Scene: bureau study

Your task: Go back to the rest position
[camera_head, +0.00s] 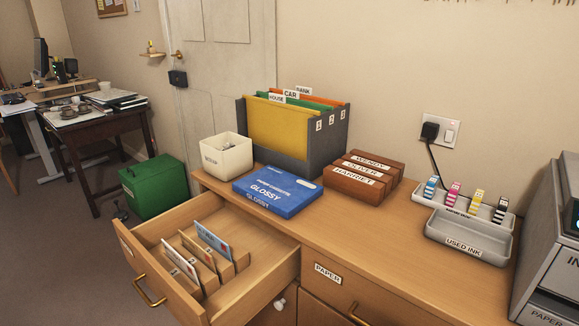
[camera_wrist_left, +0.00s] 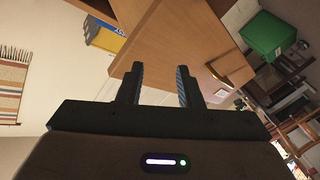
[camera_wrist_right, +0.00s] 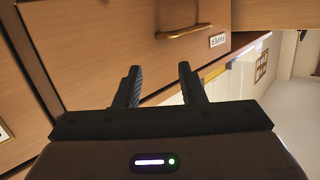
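My left gripper (camera_wrist_left: 160,85) shows in the left wrist view with its two fingers apart and nothing between them. The wooden bureau and its drawer front lie beyond the fingertips there. My right gripper (camera_wrist_right: 158,85) shows in the right wrist view, also with its fingers apart and empty. It faces the bureau's lower front, with a brass handle (camera_wrist_right: 183,33) and a label (camera_wrist_right: 217,40) beyond. Neither gripper shows in the head view. How far each is from the bureau is hard to tell.
The open drawer (camera_head: 215,292) sticks out at front left, holding upright cards in dividers. On the bureau top (camera_head: 395,240) stand a white bin (camera_head: 226,158), blue glossy box (camera_head: 277,193), file holder (camera_head: 318,160), brown boxes (camera_head: 362,180), ink rack (camera_head: 440,207), grey tray (camera_head: 468,237) and printer (camera_head: 550,250).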

